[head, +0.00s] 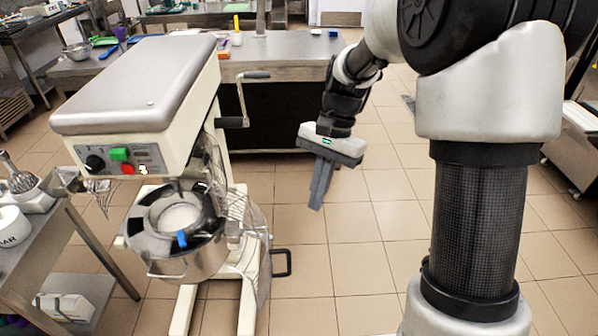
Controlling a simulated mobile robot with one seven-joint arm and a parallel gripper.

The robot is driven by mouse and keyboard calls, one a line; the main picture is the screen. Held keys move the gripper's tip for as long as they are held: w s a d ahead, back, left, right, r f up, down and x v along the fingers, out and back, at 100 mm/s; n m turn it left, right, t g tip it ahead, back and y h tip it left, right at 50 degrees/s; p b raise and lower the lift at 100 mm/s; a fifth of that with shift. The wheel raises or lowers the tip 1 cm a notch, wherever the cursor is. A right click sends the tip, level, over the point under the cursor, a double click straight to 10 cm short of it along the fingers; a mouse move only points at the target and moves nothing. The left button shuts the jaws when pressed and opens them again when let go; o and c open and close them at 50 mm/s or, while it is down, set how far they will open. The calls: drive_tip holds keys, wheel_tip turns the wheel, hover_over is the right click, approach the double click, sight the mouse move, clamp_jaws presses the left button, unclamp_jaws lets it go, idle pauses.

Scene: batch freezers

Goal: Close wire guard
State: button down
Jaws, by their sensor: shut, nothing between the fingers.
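The mixer (140,85) stands at the left in the head view. Its steel bowl (185,265) sits under the head, with a ring bearing a blue tab (182,239) over its mouth. The wire guard (254,228) appears swung out to the right of the bowl, so the bowl's front is uncovered. Its thin wires are hard to trace against the floor. My gripper (317,205) points down, shut and empty, to the right of the guard and apart from it.
A black crank handle (233,122) juts from the mixer's right side, and a black lower handle (283,263) sticks out near its base. A steel table (270,55) stands behind. A side table (35,240) is at the left. The tiled floor right of the mixer is clear.

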drive_tip(key=s+a+r+x, duration=0.1)
drive_tip(key=a+x, duration=0.1)
drive_tip(key=x, duration=1)
drive_tip(key=shift+s+a+f+m+g, duration=0.15)
drive_tip(key=shift+s+f+m+g, duration=0.15)
drive_tip(key=shift+s, duration=0.1)
drive_tip(key=shift+s, duration=0.1)
